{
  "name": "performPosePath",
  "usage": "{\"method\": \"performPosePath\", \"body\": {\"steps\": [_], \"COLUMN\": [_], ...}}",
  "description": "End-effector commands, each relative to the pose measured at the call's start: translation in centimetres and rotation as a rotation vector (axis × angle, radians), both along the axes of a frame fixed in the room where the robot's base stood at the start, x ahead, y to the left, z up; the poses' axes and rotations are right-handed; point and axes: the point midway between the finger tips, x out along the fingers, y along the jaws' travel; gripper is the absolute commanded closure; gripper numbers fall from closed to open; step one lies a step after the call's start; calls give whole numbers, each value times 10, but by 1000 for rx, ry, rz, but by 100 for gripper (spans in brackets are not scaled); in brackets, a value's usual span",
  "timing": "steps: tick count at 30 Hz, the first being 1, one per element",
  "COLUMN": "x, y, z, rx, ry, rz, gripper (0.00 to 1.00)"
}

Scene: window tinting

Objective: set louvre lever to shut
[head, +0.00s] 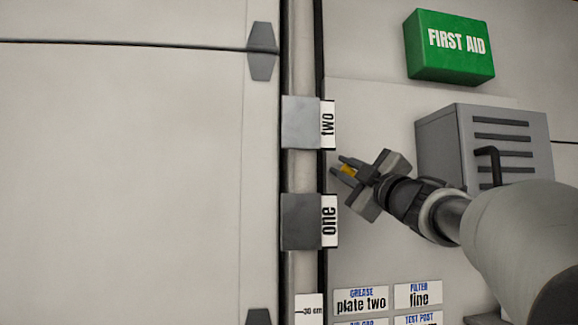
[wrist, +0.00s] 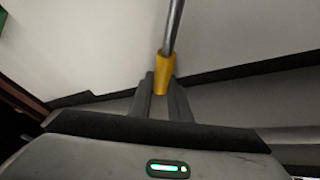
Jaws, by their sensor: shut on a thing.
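The louvre lever appears as a grey metal rod with a yellow grip (wrist: 163,74) at its end in the wrist view. The rod runs up out of the top of that picture. My gripper (wrist: 161,92) is shut on the yellow grip, with one finger on each side. In the head view my gripper (head: 346,168) is right of the vertical post, between the labels "two" and "one", with a bit of yellow between its fingers. The rod and its pivot cannot be made out there. No shut or open marking for the lever shows.
A grey slotted box (head: 480,145) with a black handle (head: 489,162) stands right of my gripper, above my arm. A green first aid box (head: 450,47) is higher up. Grey blocks with tags "two" (head: 327,125) and "one" (head: 329,221) sit on the post. Label plates (head: 361,300) are below.

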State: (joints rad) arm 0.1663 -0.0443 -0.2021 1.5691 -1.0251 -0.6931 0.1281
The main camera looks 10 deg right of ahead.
Motion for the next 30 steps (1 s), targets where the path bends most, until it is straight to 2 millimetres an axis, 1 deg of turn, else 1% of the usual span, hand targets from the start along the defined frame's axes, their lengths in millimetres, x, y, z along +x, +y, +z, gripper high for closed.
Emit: {"method": "performPosePath", "body": {"steps": [3,9,24,25,27,28,30], "x": [0,0,1,1,1,1,0], "y": [3,6,8,8,7,7,7], "z": [-6,-11,-14,-14,-14,-14,-13], "rx": [-52,-104,-122,-122,-122,-121,-120], "ry": [-1,-2,0,0,0,-1,-2], "rz": [-1,0,1,1,1,0,0], "gripper": [100,100,100,78,66,64,64]}}
